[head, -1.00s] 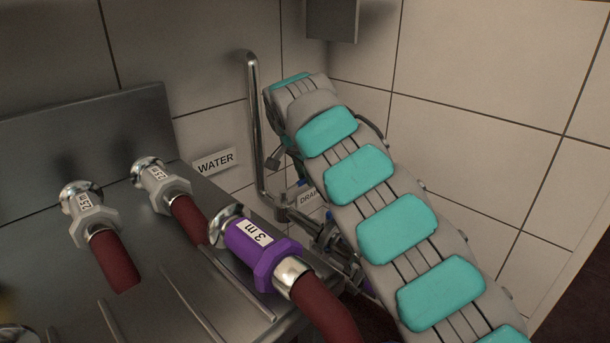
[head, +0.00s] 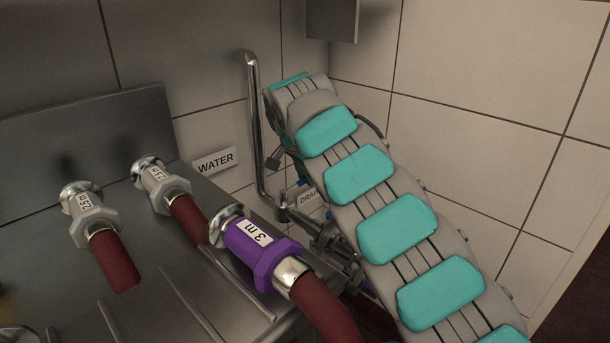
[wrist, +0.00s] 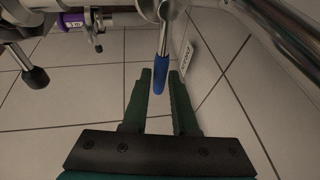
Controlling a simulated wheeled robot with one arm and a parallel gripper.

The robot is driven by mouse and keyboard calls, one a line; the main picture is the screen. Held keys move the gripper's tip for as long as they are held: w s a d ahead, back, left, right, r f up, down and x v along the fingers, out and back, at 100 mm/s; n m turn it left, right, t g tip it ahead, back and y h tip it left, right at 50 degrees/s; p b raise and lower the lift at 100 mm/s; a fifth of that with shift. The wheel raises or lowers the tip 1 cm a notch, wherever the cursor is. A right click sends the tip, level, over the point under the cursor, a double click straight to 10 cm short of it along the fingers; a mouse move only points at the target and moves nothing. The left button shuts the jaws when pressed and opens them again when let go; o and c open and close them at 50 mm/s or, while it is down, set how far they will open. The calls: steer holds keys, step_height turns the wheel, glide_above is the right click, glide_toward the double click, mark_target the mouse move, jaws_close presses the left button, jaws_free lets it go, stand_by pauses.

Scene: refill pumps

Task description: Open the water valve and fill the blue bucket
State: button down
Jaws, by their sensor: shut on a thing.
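In the wrist view, a valve lever with a blue sleeve (wrist: 159,76) hangs down from a metal fitting. My gripper's two dark green fingers (wrist: 160,78) stand on either side of this blue sleeve, shut on it near their tips. In the head view, a bit of blue handle (head: 303,184) shows on the metal pipework beside my arm, which hides most of the valve and my gripper. A WATER label (head: 215,161) is on the wall, left of the upright pipe (head: 255,120). The blue bucket is not seen in either view.
A steel counter (head: 60,135) at left carries two grey hose couplings (head: 160,180) and a purple coupling marked 3 m (head: 258,252), with dark red hoses. A DRAIN label (head: 308,198), partly covered, is near the pipework. Tiled walls stand close behind and to the right.

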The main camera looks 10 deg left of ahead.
steer(key=shift+s, duration=0.1)
stand_by(0.4)
steer(key=shift+s+d+m+h, duration=0.3)
steer(key=shift+d+m+h, duration=0.1)
steer(key=shift+m, duration=0.4)
steer(key=shift+s+d+m+h, duration=0.3)
steer(key=shift+d+m, duration=0.1)
steer(key=shift+m, duration=0.4)
steer(key=c, duration=0.7)
jaws_free()
steer(key=shift+r, duration=0.1)
steer(key=shift+v, duration=3.75)
steer(key=shift+w+a, duration=0.1)
